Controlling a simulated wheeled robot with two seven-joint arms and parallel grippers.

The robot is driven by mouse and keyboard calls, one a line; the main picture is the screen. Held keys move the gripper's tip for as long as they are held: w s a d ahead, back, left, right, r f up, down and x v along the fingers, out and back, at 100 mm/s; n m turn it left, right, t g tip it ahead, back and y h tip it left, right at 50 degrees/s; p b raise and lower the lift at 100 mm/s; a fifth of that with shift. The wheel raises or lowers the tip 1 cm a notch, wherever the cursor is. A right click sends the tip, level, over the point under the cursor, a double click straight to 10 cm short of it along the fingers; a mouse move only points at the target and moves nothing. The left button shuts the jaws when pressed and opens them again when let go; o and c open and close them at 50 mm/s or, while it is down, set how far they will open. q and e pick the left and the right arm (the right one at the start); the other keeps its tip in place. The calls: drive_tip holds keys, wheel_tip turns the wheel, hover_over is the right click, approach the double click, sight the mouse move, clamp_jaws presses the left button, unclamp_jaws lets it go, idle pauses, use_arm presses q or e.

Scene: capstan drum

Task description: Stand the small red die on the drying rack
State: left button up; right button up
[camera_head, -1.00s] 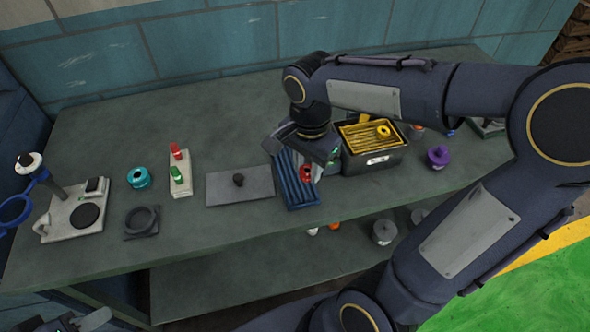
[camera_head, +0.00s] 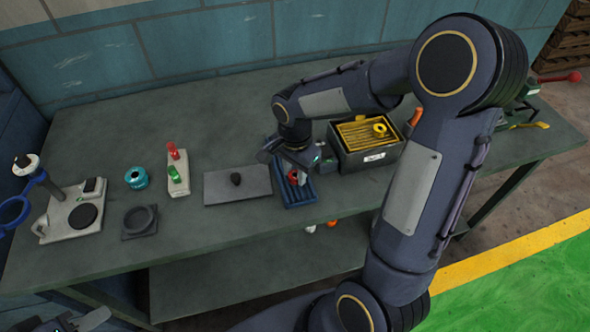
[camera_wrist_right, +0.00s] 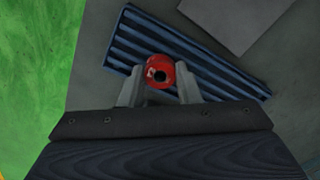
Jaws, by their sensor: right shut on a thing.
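The small red die (camera_head: 293,177) is a round red ring-like piece with a dark hole; it also shows in the right wrist view (camera_wrist_right: 160,70). My right gripper (camera_head: 298,174) is shut on it, with one finger on each side in the right wrist view (camera_wrist_right: 160,88). The drying rack (camera_head: 297,196) is a blue ridged tray, and it lies under the die in the right wrist view (camera_wrist_right: 208,72). I cannot tell whether the die touches the ridges. My left gripper (camera_head: 82,322) is at the bottom left corner, partly cut off, away from the rack.
A dark box with a yellow slotted top (camera_head: 370,155) stands right of the rack. A grey plate with a dark knob (camera_head: 222,190) lies to its left. Farther left are a red-and-green block (camera_head: 176,176), a teal spool (camera_head: 137,178) and a grey square holder (camera_head: 139,222).

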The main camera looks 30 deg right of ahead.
sight(295, 174)
drive_tip(key=shift+f, duration=0.2)
drive_tip(key=o, duration=1.1)
drive_tip(key=shift+c, duration=0.2)
drive_tip(key=shift+r, duration=0.1)
wheel_tip(295, 174, up, 11)
drive_tip(key=s+a+n+t+y, duration=0.2)
drive_tip(key=s+n, duration=0.4)
drive_tip(key=s, duration=0.2)
drive_tip(key=s+a+n+t+y, duration=0.1)
drive_tip(key=s+a+n+t, duration=0.1)
drive_tip(key=s+n, duration=0.4)
drive_tip(key=shift+s+t+y, duration=0.4)
drive_tip(key=shift+s+t, duration=0.4)
drive_tip(key=shift+s, duration=0.7)
drive_tip(key=shift+a+r, duration=0.1)
